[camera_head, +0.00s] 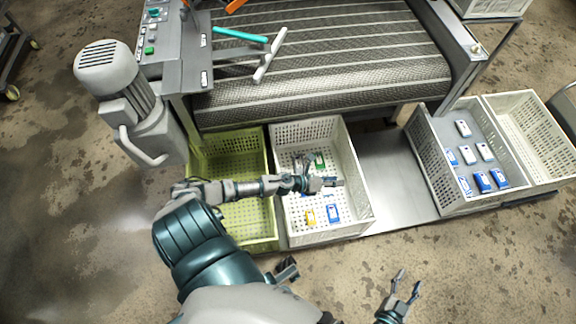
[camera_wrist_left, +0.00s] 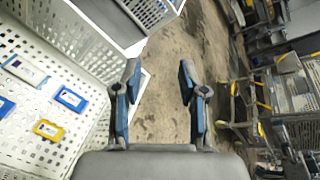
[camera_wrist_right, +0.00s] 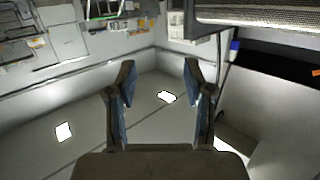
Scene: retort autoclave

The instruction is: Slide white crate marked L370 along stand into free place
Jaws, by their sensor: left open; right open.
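A white perforated crate (camera_head: 358,208) stands on the metal stand (camera_head: 392,172), right of a green crate. It holds a few small packs; no L370 mark is readable on it. To its right is a bare stretch of the stand. My left gripper (camera_head: 325,182) is open over this crate, holding nothing; its height above the crate floor is unclear. In the left wrist view the crate (camera_wrist_left: 60,112) lies left of the open fingers, with floor between them. My right gripper (camera_head: 408,288) is open and empty, in front of the stand and apart from it.
The green crate (camera_head: 252,232) lies under my left arm. The conveyor belt (camera_head: 320,60) and a motor (camera_head: 108,68) are behind.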

